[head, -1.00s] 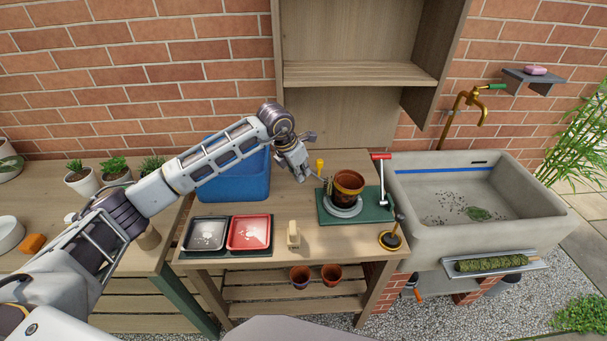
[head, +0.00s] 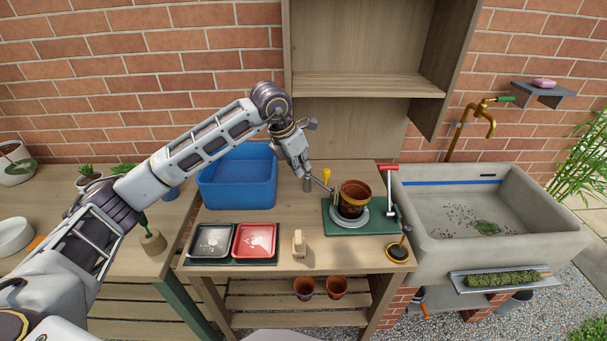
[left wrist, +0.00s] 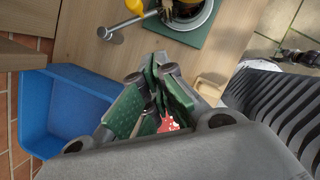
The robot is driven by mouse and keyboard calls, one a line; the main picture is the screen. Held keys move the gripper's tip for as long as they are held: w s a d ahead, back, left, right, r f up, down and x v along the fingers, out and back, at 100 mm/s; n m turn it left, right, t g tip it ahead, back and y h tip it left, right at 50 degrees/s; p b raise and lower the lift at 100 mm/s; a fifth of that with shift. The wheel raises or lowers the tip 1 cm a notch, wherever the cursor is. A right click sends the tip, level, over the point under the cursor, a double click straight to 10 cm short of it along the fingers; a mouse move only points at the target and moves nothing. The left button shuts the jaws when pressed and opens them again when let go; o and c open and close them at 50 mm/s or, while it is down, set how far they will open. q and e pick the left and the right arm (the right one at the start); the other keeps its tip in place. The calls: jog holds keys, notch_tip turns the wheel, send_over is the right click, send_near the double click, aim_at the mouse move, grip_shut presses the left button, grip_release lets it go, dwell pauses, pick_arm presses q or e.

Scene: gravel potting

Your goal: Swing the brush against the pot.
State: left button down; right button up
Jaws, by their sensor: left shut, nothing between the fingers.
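The terracotta pot (head: 355,194) stands upright on a grey round turntable (head: 345,221) on a green mat (head: 384,221). The brush hangs on a thin metal swing arm (head: 321,185) from a short post (head: 307,185) left of the pot. The brush head (head: 334,193) is at the pot's left wall; I cannot tell for sure if it touches. The swing arm also shows in the left wrist view (left wrist: 136,24), reaching to the pot. My left gripper (head: 304,173) is above the post, apart from the brush. Its green-padded fingers (left wrist: 150,95) are shut and empty. My right gripper is out of view.
A yellow-handled tool (head: 327,175) stands behind the swing arm. A red-topped tool (head: 389,190) stands right of the pot. The blue bin (head: 238,188) is left of my gripper. Two gravel trays (head: 233,243) and a small wooden block (head: 299,244) lie in front.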

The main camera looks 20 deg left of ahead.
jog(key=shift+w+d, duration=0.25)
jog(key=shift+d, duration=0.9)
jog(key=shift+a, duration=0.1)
